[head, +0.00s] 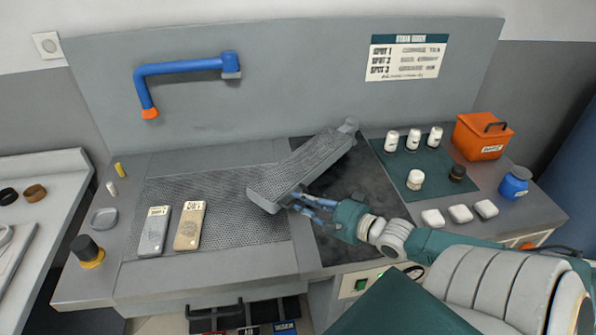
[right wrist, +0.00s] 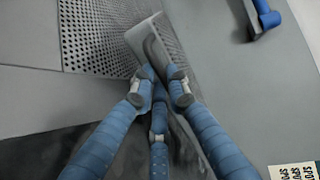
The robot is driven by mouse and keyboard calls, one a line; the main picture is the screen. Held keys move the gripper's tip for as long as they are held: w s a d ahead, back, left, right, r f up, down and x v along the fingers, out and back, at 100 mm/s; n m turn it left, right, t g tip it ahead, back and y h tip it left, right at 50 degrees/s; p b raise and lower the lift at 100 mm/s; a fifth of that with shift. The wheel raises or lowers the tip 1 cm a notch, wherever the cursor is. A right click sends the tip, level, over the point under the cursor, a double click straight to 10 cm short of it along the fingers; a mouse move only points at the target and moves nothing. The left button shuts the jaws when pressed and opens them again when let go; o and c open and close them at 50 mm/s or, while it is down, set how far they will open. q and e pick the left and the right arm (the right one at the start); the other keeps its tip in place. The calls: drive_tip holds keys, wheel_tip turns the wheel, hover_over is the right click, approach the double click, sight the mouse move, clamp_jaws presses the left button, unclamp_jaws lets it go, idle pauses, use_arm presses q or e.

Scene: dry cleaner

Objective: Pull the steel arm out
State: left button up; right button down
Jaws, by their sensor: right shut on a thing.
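The steel arm (head: 305,167) is a long grey perforated board in the middle of the worktable. It lies slantwise from a bracket at the back to its blunt front end. My right gripper (head: 296,202) is shut on the edge of that front end. In the right wrist view the blue fingers (right wrist: 158,82) close around the rim of the steel arm (right wrist: 150,38). The fingers hide part of the edge. My left gripper is not in view.
A dark recess (head: 375,195) lies to the right. A green mat (head: 432,160) holds bottles. A blue pipe arm (head: 185,67) is on the back wall.

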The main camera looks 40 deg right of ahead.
drive_tip(key=shift+d, duration=0.1)
drive_tip(key=c, duration=1.7)
unclamp_jaws()
drive_tip(key=shift+s+d, duration=0.1)
drive_tip(key=shift+s, duration=0.1)
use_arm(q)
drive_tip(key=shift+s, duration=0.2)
use_arm(e)
drive_tip(key=shift+s, duration=0.1)
drive_tip(key=shift+s, duration=0.35)
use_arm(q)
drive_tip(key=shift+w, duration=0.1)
use_arm(e)
drive_tip(key=v, duration=1.1)
drive_tip(key=shift+s+d+r, duration=0.1)
drive_tip(key=shift+s+d, duration=0.05)
drive_tip(key=shift+s, duration=0.05)
